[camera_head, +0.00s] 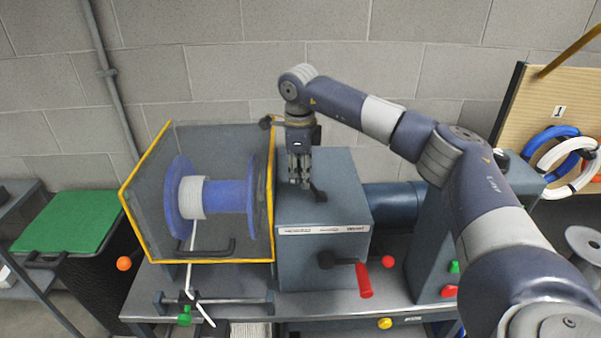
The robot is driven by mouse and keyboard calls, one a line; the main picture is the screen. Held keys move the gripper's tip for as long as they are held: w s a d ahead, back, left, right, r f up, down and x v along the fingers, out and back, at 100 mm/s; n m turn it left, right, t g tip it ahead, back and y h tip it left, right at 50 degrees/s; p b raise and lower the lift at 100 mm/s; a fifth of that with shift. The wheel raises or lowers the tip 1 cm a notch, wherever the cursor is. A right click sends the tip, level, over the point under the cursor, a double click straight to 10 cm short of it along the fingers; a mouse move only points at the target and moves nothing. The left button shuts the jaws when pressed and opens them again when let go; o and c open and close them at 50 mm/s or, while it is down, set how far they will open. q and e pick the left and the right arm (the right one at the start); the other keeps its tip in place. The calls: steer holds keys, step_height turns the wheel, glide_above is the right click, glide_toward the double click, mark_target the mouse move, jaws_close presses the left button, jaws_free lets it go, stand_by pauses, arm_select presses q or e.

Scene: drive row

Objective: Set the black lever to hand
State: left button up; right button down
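The black lever (318,194) is a short dark handle on top of the grey gearbox housing (340,212). It leans toward the front right. My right gripper (299,186) points down above the housing, just left of the lever. Its fingers are close together and look shut, with nothing seen between them. I cannot tell whether they touch the lever. Any markings beside the lever are too small to read. My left gripper is not in view.
A red-handled crank (364,280) sticks out of the housing's front. A yellow-edged guard (197,262) encloses a blue spool (224,196) at left. A motor cylinder (393,207) and a cabinet (431,248) stand at right. A block wall is behind.

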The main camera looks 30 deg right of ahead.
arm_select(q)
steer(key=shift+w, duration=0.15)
arm_select(e)
steer(key=shift+d, duration=0.1)
steer(key=d+t+y+b, duration=0.1)
steer(key=b, duration=0.1)
steer(key=s+d+y+b, duration=0.1)
steer(key=b, duration=0.1)
steer(key=s+d+r+t+y+b, duration=0.1)
steer(key=y+b, duration=0.1)
steer(key=shift+d+t, duration=0.15)
steer(key=shift+t, duration=0.15)
arm_select(q)
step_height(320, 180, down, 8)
steer(key=b, duration=0.1)
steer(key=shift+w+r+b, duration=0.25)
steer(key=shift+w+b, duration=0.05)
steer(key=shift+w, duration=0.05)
arm_select(e)
steer(key=shift+s+d+r+t+y, duration=0.4)
steer(key=shift+d+y, duration=0.15)
steer(key=shift+y, duration=0.15)
steer(key=shift+w, duration=0.1)
steer(key=c, duration=1.3)
jaws_free()
